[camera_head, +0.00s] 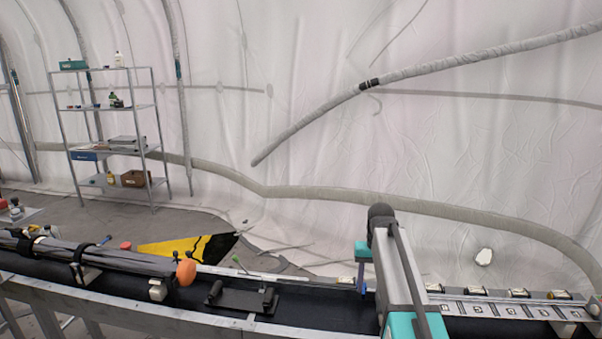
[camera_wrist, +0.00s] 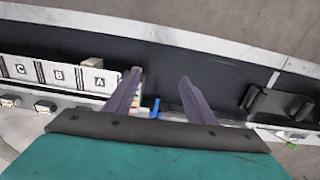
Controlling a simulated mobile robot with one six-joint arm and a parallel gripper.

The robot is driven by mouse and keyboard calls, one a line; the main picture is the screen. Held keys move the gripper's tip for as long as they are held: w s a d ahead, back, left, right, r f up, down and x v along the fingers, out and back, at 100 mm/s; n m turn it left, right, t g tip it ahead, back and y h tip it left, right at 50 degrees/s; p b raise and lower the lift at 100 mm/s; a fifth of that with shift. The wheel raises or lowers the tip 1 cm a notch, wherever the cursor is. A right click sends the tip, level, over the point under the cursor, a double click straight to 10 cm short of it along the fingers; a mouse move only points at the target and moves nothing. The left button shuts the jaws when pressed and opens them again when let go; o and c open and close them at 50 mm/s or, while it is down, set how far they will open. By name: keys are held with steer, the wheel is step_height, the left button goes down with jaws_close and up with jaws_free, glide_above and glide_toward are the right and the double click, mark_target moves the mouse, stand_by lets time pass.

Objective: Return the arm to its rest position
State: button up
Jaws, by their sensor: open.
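My gripper (camera_wrist: 158,76) shows in the wrist view as two purple fingers spread apart with nothing between them. They are over a bench with a black top (camera_wrist: 205,65). In the head view my arm (camera_head: 398,265) reaches forward across the bench (camera_head: 330,310), right of the middle. The teal and purple end of my gripper (camera_head: 361,278) shows at the arm's left side, near the bench's far edge. Part of the bench is hidden behind my arm.
A black holder (camera_head: 240,297) lies on the bench left of my arm. A bundle of grey poles (camera_head: 120,262) with an orange end lies farther left. A lettered strip (camera_head: 500,311) lies on the right. Metal shelves (camera_head: 115,145) stand at the back left.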

steer(key=s+a+f+g+b, duration=0.1)
steer(key=s+f+b, duration=0.3)
steer(key=s+f, duration=1.2)
steer(key=s+a+f+n+g+b, duration=0.1)
steer(key=s+a+f+g+b, duration=0.1)
steer(key=s+f, duration=1.3)
steer(key=s+a+f+g+b, duration=0.2)
steer(key=s+f+b, duration=0.4)
steer(key=s+f, duration=1)
step_height(320, 180, down, 10)
steer(key=shift+s+a+r+n+g+b, duration=0.1)
steer(key=shift+s+a+n+g+b, duration=0.1)
steer(key=shift+s+n+g+b, duration=0.15)
